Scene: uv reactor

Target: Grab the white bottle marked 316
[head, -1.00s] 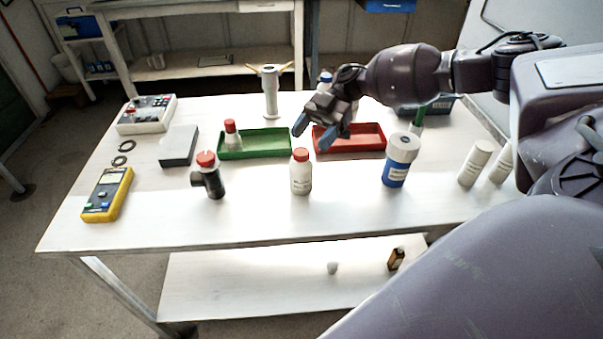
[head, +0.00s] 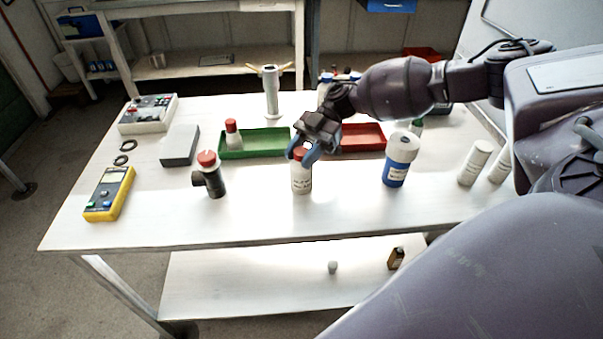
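A white bottle with a red cap (head: 302,183) stands upright near the middle of the table's front part. Its label has dark print too small to read. My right gripper (head: 301,158) is right above and around its cap, fingers apart on either side. Whether the fingers touch the cap cannot be told. The gripper partly hides the cap. Another white bottle with a red cap (head: 232,138) stands in the green tray, its marking unreadable. My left gripper is not in view.
A green tray (head: 270,152) and a red tray (head: 375,142) lie behind. A dark red-capped fitting (head: 213,182) stands to the left, a blue-and-white jar (head: 397,170) to the right. White cylinders (head: 473,165) are farther right. The table's front strip is clear.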

